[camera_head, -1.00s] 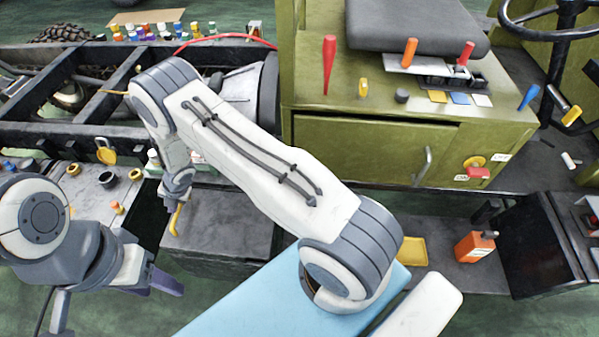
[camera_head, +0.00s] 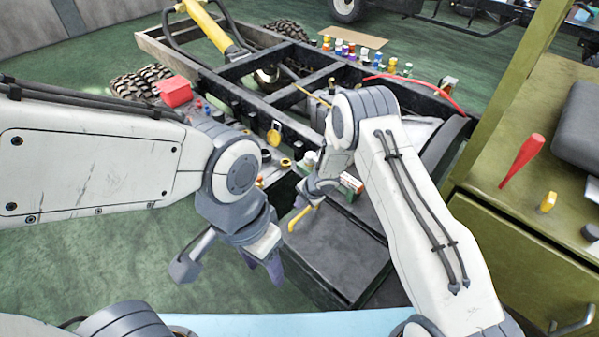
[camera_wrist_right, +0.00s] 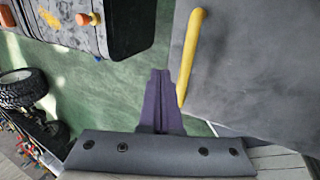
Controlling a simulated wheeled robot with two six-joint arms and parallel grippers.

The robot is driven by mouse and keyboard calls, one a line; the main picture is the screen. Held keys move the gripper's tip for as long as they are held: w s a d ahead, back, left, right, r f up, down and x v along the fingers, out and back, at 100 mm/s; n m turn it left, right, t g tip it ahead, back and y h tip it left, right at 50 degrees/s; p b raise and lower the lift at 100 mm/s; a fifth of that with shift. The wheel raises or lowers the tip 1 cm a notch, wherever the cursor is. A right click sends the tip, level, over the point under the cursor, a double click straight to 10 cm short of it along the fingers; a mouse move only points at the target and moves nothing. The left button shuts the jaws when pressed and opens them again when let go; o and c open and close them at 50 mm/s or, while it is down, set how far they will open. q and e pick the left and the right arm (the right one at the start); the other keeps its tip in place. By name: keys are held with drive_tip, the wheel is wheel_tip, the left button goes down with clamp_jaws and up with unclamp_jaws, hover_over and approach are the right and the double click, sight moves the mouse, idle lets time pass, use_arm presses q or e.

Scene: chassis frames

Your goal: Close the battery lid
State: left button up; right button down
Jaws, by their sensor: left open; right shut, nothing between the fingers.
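The battery lid (camera_head: 335,235) is a dark grey panel on a box low beside the chassis frame, with a yellow bar handle (camera_head: 302,218) on its left edge. I cannot tell if it lies fully down. In the right wrist view the lid (camera_wrist_right: 255,75) fills the right side and its handle (camera_wrist_right: 190,55) stands upright in the picture. My right gripper (camera_wrist_right: 160,95) is shut and empty, just left of the handle's lower end. Its fingertips are hard to make out in the head view. My left gripper (camera_head: 270,265) is open and empty, left of the box, its fingers pointing down.
The black chassis frame (camera_head: 245,68) lies behind, with bottles and small parts along it. A dark gap (camera_head: 285,192) lies left of the lid. A green cabinet (camera_head: 500,235) stands at the right. A light blue surface (camera_head: 300,325) is at the bottom. Green floor (camera_head: 60,260) is clear at left.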

use_arm(q)
wheel_tip(320, 180, up, 6)
drive_tip(key=p, duration=0.4)
drive_tip(key=shift+p, duration=0.35)
use_arm(e)
wheel_tip(320, 180, up, 12)
drive_tip(key=w+a, duration=0.1)
drive_tip(key=shift+w+a, duration=0.2)
drive_tip(key=shift+w, duration=0.15)
